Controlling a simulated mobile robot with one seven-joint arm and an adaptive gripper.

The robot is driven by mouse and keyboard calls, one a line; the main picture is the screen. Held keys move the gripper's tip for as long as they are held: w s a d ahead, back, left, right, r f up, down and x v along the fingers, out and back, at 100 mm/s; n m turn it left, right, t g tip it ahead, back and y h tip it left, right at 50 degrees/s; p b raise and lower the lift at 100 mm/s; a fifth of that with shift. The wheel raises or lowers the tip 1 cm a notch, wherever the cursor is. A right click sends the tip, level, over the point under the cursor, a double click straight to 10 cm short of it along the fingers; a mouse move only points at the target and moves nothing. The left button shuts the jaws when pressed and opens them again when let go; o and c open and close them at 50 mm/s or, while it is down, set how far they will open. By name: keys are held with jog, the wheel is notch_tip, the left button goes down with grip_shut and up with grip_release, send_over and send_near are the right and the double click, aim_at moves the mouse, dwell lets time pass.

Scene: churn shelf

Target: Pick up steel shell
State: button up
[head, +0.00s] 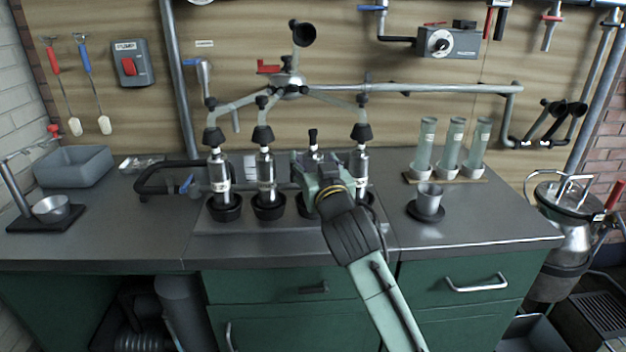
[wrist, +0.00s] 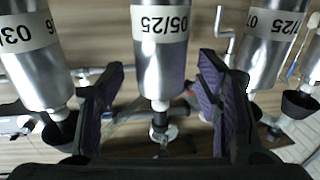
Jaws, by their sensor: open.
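Several steel shells stand in a row in black cups on the bench, among them the far-left one (head: 219,172), the second (head: 265,168) and the right one (head: 359,165). The third shell (head: 313,154) is mostly hidden behind my gripper (head: 318,178) in the head view. In the wrist view, the shell labelled 05/25 (wrist: 160,50) lies between the spread fingers of my gripper (wrist: 161,78), with gaps on both sides. It has a slim black tip, without the wide black cone its neighbours have. My gripper is open and empty.
Neighbouring shells, left (wrist: 34,65) and right (wrist: 268,45) in the wrist view, stand close outside the fingers. Hoses run from a claw piece (head: 288,84) above. A steel cup (head: 428,200) and glass tubes (head: 452,145) stand right; a grey basin (head: 74,167) stands left.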

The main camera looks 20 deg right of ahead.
jog(key=shift+w, duration=0.6)
jog(key=shift+c, duration=0.6)
grip_shut()
